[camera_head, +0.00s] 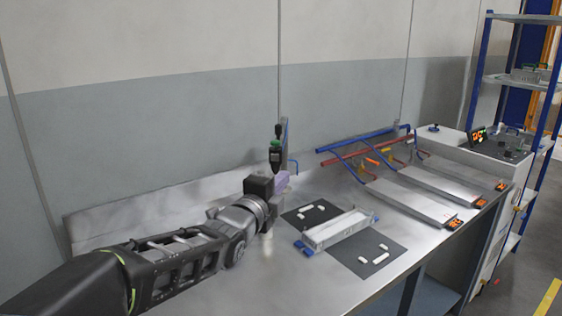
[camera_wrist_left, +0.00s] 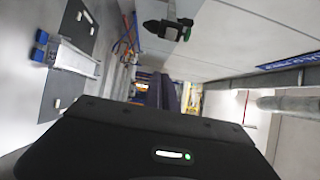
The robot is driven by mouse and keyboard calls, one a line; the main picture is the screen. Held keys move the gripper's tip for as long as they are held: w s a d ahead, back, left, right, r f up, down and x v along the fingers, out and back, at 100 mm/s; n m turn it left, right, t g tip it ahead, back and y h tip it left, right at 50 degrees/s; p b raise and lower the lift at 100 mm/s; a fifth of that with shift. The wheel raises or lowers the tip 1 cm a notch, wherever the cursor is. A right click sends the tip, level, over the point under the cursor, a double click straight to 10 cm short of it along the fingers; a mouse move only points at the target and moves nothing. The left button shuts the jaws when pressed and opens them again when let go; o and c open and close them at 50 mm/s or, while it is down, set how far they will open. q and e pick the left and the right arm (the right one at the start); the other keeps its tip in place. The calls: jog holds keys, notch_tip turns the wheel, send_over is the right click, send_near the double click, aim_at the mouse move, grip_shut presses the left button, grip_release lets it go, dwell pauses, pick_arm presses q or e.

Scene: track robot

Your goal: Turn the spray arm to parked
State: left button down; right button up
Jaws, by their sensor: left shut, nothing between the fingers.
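The spray arm's black head with a green band (camera_head: 275,155) hangs by a thin blue-grey post (camera_head: 285,140) near the wall, at the back of the bench. It also shows at the top of the left wrist view as a dark nozzle with a green part (camera_wrist_left: 165,29). My left gripper (camera_head: 282,181) is just below the spray head and close to it; I cannot tell whether they touch. Its fingers are shut and empty, and also show in the left wrist view (camera_wrist_left: 165,92). The gripper body hides the lower post. My right gripper is not in view.
A grey tray (camera_head: 338,229) with blue ends lies between two dark mats (camera_head: 386,262) with white pieces. A white cabinet (camera_head: 478,160) and blue shelving stand at the far right.

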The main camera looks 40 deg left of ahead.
pick_arm(q)
jog(key=w+a+p, duration=0.4)
jog(key=w+a, duration=0.1)
jog(key=w, duration=0.2)
jog(key=shift+w+a, duration=0.2)
jog(key=shift+a, duration=0.1)
dwell(0.4)
